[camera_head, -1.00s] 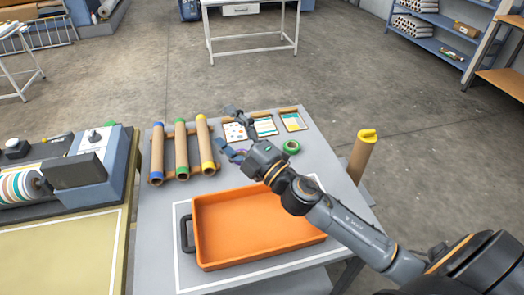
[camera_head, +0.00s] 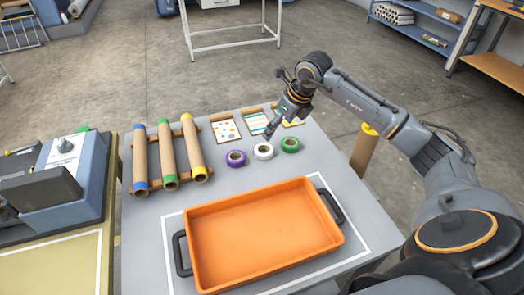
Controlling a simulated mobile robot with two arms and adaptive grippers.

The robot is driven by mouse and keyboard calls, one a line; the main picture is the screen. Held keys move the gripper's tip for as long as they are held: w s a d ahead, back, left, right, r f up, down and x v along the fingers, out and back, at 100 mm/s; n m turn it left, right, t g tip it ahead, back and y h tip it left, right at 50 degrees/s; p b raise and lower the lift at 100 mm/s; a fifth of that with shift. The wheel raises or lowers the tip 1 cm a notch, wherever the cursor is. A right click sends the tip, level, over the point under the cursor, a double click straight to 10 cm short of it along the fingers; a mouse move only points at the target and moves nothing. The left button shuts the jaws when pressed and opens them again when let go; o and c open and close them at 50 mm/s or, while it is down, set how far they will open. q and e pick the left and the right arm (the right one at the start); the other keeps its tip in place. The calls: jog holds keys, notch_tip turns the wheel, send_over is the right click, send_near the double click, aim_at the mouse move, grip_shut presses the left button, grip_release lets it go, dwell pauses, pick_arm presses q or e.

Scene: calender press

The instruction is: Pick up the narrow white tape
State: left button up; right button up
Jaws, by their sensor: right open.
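The narrow white tape (camera_head: 264,156) lies flat on the grey table, between a purple tape roll (camera_head: 236,163) on its left and a green tape roll (camera_head: 290,150) on its right. My right gripper (camera_head: 269,134) points down just behind and above the white tape. It is open and empty, apart from the tape as far as I can see. Its fingers are small and dark in this view, so the exact gap to the tape is hard to judge. My left gripper is not in view.
An orange tray (camera_head: 262,188) with dark handles stands in front of the tapes. Three cardboard tubes (camera_head: 166,157) lie on a wooden rack at left. Patterned sample cards (camera_head: 226,130) lie behind the tapes. A yellow-capped tube (camera_head: 362,152) stands at right.

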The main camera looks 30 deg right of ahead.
send_over(264, 149)
jog(key=s, duration=0.3)
jog(key=f, duration=0.6)
jog(key=shift+w+d+f+p, duration=0.2)
jog(key=shift+d+f+p, duration=0.15)
jog(key=shift+p, duration=0.05)
jog(key=p+x, duration=0.1)
jog(key=x, duration=0.3)
jog(key=shift+w+f, duration=0.25)
jog(key=shift+w, duration=0.05)
jog(key=shift+w+a+f, duration=0.1)
jog(key=shift+w+f, duration=0.05)
jog(key=shift+f, duration=0.25)
jog(key=c, duration=1.1)
jog(key=shift+r, duration=0.1)
jog(key=shift+c, duration=0.2)
